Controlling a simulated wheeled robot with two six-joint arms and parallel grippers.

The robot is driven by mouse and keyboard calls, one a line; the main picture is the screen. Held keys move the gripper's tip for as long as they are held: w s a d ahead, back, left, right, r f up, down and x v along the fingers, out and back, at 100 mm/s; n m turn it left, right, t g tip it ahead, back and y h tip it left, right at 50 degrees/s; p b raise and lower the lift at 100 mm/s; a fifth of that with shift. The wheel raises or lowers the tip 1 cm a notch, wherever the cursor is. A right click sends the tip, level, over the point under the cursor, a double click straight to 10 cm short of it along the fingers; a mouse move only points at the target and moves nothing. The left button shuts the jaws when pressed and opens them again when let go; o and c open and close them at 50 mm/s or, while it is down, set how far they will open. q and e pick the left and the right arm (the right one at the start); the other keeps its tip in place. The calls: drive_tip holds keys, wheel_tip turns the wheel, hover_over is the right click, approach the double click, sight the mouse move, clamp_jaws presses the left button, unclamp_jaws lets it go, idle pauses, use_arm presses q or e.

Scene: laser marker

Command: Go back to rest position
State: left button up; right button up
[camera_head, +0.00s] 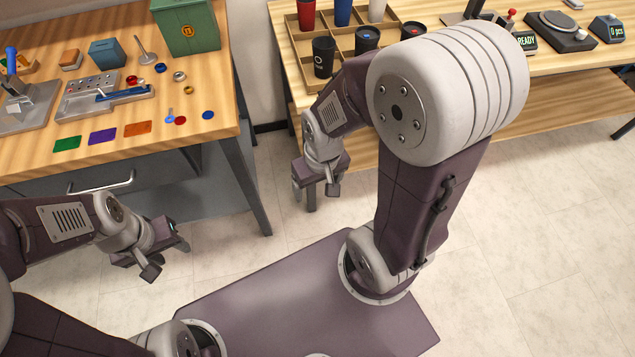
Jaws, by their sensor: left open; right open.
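My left gripper (168,264) is at the lower left, in the air in front of the left workbench (205,150) and below its top. It is open and empty. My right gripper (318,203) hangs near the middle of the picture, in front of the right table (440,137). It is open and empty, with its fingers pointing down. Neither gripper touches anything that I can see. My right arm hides part of the right table's front edge.
The left workbench carries a green box (187,27), a blue box (107,52), a metal fixture (80,97) and coloured plates (103,136). The right table carries a wooden tray of cups (293,46), a scale (556,30) and a READY display (526,41). The floor (530,230) at right is clear.

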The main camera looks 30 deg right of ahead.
wheel_tip(320, 180, up, 17)
drive_tip(key=p, duration=1.7)
drive_tip(key=shift+r, duration=0.15)
